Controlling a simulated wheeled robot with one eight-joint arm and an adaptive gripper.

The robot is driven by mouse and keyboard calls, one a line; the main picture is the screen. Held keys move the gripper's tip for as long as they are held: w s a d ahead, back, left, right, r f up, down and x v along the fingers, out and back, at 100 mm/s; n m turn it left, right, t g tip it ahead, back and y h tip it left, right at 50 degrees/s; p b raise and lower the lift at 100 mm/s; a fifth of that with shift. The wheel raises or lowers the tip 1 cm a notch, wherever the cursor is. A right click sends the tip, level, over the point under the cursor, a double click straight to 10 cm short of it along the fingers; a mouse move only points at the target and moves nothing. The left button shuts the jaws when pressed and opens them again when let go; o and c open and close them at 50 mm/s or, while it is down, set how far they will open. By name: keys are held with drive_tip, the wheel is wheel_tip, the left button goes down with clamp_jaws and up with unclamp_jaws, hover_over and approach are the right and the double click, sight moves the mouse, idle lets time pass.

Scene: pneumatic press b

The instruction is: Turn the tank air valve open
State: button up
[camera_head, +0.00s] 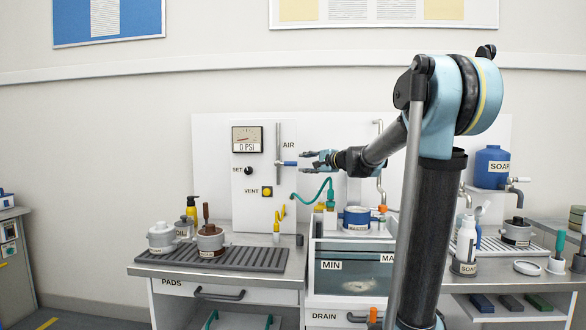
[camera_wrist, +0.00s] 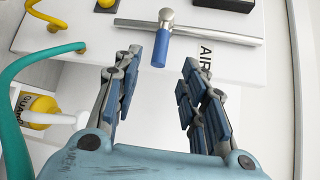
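The air valve has a blue lever handle (camera_head: 290,163) on a vertical grey pipe beside the AIR label, on the white panel. The handle sticks out to the right, crosswise to the pipe. My gripper (camera_head: 306,162) is at the handle's right end, with its fingers pointing left toward it. In the wrist view the blue handle (camera_wrist: 160,50) hangs from a silver knob on the pipe (camera_wrist: 205,33). Its free end shows between the tips of my open gripper (camera_wrist: 162,61). The fingers are apart and hold nothing; I cannot tell whether they touch the handle.
The gauge (camera_head: 247,139) reads 0 PSI. Below it are the SET knob (camera_head: 248,170) and yellow VENT button (camera_head: 267,191). A green hose (camera_head: 312,197) curves below my gripper. Pots and a pad rack (camera_head: 214,257) cover the counter; a MIN/MAX tank (camera_head: 352,273) stands to its right.

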sight(294, 164)
drive_tip(key=x, duration=0.9)
drive_tip(key=shift+w+a+f, duration=0.1)
drive_tip(key=shift+w+a, duration=0.05)
drive_tip(key=shift+c, duration=0.4)
clamp_jaws()
